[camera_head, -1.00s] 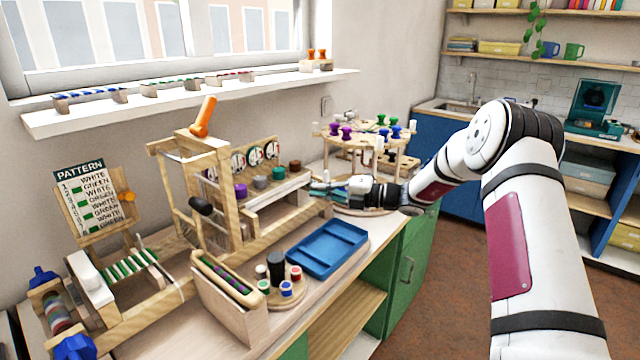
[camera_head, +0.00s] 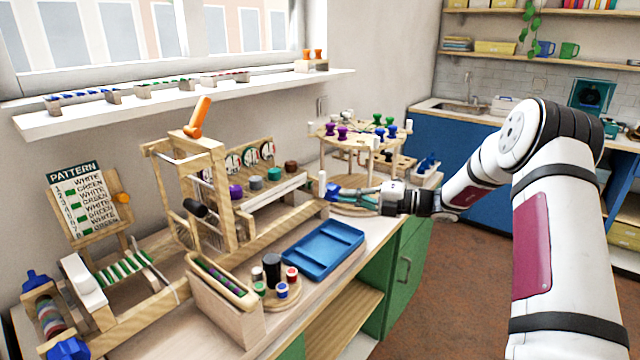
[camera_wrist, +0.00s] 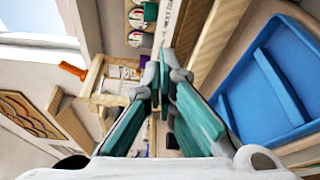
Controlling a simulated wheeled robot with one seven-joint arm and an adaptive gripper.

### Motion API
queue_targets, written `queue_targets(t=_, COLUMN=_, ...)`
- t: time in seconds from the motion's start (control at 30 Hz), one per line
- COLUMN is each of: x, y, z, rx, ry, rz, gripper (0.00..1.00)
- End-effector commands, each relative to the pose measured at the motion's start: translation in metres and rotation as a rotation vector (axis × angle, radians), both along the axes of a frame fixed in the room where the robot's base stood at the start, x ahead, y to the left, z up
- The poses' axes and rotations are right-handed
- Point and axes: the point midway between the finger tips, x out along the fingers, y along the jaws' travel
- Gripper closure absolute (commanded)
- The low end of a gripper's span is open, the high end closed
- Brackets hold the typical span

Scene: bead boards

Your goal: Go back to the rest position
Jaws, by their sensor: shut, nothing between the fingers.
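My gripper (camera_head: 342,193) is at the right end of the workbench, in front of the round tiered peg stand. Its teal fingers are together with nothing between them. In the wrist view the gripper (camera_wrist: 162,75) points along the wooden loom frame. The blue tray (camera_head: 318,249) lies on the bench below and to the left of my gripper; it also shows at the right of the wrist view (camera_wrist: 262,85). The base of the peg stand is partly hidden behind the fingers.
A wooden loom (camera_head: 215,190) with an orange handle stands mid-bench. A pattern board (camera_head: 88,205) is at the left. A round holder with spools (camera_head: 283,292) sits near the front edge. The peg stand (camera_head: 362,140) is close behind my gripper. Open floor (camera_head: 440,290) lies to the right.

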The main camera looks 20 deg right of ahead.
Motion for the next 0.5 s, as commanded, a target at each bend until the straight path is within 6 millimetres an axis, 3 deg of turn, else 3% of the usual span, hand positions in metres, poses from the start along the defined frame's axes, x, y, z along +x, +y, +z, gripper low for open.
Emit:
queue_targets(t=0.13, x=-0.004, y=0.007, z=0.006, rx=-0.032, ry=-0.018, rz=0.021, gripper=1.0)
queue_targets(t=0.27, x=-0.023, y=0.036, z=0.026, rx=-0.183, ry=-0.106, rz=0.112, gripper=1.0)
queue_targets(t=0.5, x=-0.102, y=0.106, z=0.074, rx=-0.63, ry=-0.433, rz=0.437, gripper=1.0)
